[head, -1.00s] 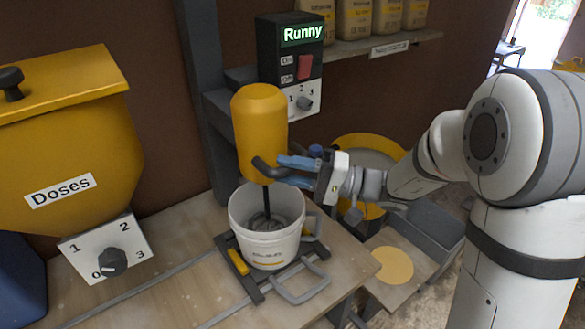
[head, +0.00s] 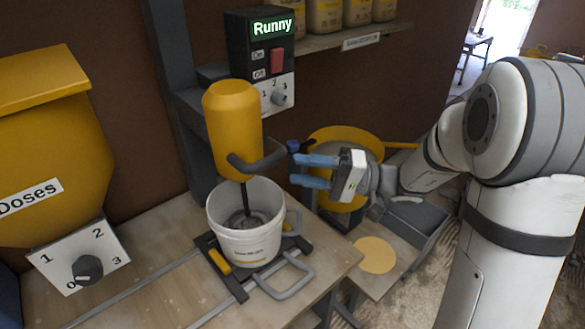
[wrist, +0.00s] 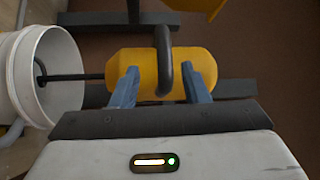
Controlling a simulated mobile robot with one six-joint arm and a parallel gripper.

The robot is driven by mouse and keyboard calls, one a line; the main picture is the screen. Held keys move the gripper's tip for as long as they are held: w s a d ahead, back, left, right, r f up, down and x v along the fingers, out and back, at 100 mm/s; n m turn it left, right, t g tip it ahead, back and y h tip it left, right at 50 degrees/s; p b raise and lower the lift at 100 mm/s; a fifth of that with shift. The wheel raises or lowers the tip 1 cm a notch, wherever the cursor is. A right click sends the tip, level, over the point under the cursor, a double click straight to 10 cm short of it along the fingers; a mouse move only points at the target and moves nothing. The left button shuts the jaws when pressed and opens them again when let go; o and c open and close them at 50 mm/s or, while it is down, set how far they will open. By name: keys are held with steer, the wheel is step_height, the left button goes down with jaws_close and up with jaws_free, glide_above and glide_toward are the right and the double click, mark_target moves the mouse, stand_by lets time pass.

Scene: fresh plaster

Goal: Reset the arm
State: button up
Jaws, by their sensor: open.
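My gripper (head: 300,171) is open and empty in the head view, just right of the yellow mixer (head: 232,125) and its dark curved handle (head: 258,163). A small gap shows between the blue fingertips and the handle. In the wrist view the two blue fingers (wrist: 162,85) stand apart, with the handle (wrist: 163,60) and yellow mixer body (wrist: 124,62) showing between and beyond them. The mixer's shaft reaches down into a white bucket (head: 245,245) on the bench, which also shows at the left of the wrist view (wrist: 62,70).
A black control box (head: 262,50) reads "Runny", with a red switch and a dial. A yellow "Doses" hopper (head: 50,150) stands left, above a dial panel (head: 80,257). A shelf (head: 350,40) with tubs is at the back. A yellow container (head: 345,140) stands behind my gripper.

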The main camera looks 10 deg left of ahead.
stand_by(0.4)
steer(key=s+d+g+h+p, duration=0.2)
steer(key=s+d+h+p, duration=0.25)
steer(key=s+h, duration=0.55)
steer(key=s+d+r+m+t+h+p, duration=0.1)
steer(key=s+d+t+h+p, duration=0.1)
steer(key=d, duration=0.5)
steer(key=s+d+r+m+t+h+p, duration=0.1)
steer(key=s+d+t+h+p, duration=0.1)
steer(key=d+h, duration=0.5)
steer(key=shift+d+r+m+t+h+p, duration=0.35)
steer(key=shift+d+t+p, duration=0.35)
steer(key=shift+t, duration=0.5)
steer(key=shift+c, duration=0.3)
